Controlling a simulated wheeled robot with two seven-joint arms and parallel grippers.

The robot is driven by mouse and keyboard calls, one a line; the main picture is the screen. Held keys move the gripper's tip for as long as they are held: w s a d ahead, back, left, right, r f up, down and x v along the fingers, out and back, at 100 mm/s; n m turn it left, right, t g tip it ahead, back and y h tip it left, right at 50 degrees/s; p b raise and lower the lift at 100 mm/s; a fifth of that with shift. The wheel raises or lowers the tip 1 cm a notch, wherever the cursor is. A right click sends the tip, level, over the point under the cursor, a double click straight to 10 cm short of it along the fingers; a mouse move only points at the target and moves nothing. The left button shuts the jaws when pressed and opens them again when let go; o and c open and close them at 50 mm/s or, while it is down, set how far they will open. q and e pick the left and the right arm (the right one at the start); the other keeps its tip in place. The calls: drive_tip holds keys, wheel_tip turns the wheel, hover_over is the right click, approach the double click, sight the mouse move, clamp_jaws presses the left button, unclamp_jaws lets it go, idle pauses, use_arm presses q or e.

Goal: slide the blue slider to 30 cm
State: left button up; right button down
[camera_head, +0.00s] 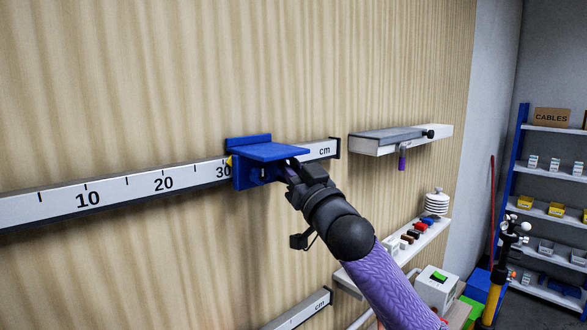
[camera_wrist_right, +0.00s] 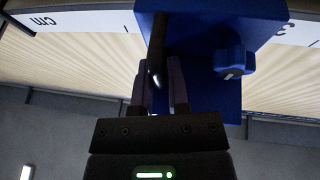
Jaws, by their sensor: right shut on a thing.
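The blue slider (camera_head: 262,152) sits on the white ruler rail (camera_head: 128,188) fixed along the wooden wall. A small yellow pointer (camera_head: 229,163) on the slider's left edge is right by the 30 label; the slider partly hides that label's right side, so exact alignment is hard to tell. My right gripper (camera_head: 288,174) is at the slider's right underside. In the wrist view, its fingers (camera_wrist_right: 160,92) are closed around a dark part by the blue slider (camera_wrist_right: 205,60), which also carries a blue knob. My left gripper is not in view.
A white shelf with a grey-topped device (camera_head: 390,137) and a purple handle is to the right. A lower white shelf (camera_head: 425,236) holds small coloured items. Another rail end (camera_head: 305,308) is below. Blue storage racks (camera_head: 550,190) stand far right. The ruler left of the slider is clear.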

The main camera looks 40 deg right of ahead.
drive_tip(key=shift+r, duration=0.1)
drive_tip(key=c, duration=0.7)
unclamp_jaws()
drive_tip(key=shift+w+a, duration=0.1)
drive_tip(key=shift+o, duration=0.2)
drive_tip(key=b+v, duration=0.5)
drive_tip(key=v, duration=0.5)
drive_tip(key=shift+b, duration=0.35)
